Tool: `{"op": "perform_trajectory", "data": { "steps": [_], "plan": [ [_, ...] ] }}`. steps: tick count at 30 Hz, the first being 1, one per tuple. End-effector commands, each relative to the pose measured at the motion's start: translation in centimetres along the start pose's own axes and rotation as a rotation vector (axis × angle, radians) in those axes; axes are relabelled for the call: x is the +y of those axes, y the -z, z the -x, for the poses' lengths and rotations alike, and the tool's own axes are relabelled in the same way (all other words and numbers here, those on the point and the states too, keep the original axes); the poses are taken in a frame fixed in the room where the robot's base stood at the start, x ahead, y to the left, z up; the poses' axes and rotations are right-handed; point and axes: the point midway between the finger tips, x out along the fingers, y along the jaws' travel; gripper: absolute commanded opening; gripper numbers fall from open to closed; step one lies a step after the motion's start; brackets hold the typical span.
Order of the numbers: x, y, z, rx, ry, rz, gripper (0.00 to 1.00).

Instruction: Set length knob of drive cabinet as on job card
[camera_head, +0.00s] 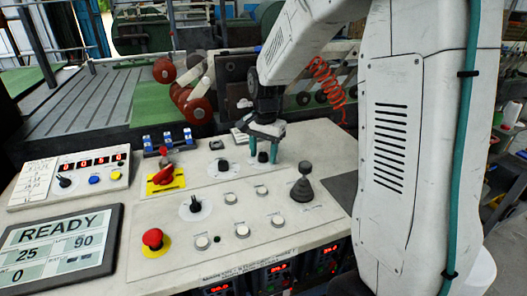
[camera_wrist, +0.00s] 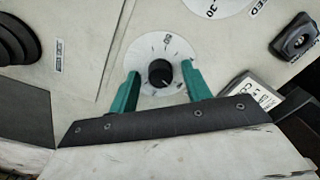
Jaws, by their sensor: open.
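My gripper (camera_head: 263,160) is open and points down over the drive cabinet's sloped white panel (camera_head: 215,235). In the wrist view its two teal fingers (camera_wrist: 160,88) stand on either side of a black round knob (camera_wrist: 160,72) on a white marked dial. Clear gaps show between knob and fingers. In the head view this knob (camera_head: 262,157) sits between the fingertips. I cannot read a label naming it as the length knob. A handwritten white sheet (camera_head: 38,181), perhaps the job card, lies at the left; its writing is too small to read.
Another dial knob (camera_head: 223,165) is just left of my gripper, and one (camera_head: 194,206) is nearer. A black joystick (camera_head: 302,187) stands to the right. A red emergency button (camera_head: 153,239), a red-yellow switch (camera_head: 164,177) and a READY screen (camera_head: 60,247) are at left.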

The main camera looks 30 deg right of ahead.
Motion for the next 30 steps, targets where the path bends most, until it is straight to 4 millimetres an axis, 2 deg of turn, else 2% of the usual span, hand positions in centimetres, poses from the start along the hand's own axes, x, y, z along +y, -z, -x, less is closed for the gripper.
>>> {"op": "perform_trajectory", "data": {
  "steps": [5, 9, 10, 20, 30],
  "plan": [
    [-0.01, -0.01, 0.01, 0.0, 0.0, 0.0, 0.48],
    [-0.01, -0.01, 0.02, 0.0, 0.0, 0.001, 0.09],
    [-0.01, -0.01, 0.02, 0.0, 0.0, 0.001, 0.03],
    [-0.01, 0.0, 0.05, -0.001, 0.0, 0.03, 0.04],
    [0.0, 0.02, 0.06, -0.01, 0.0, 0.233, 0.04]
  ]
}}
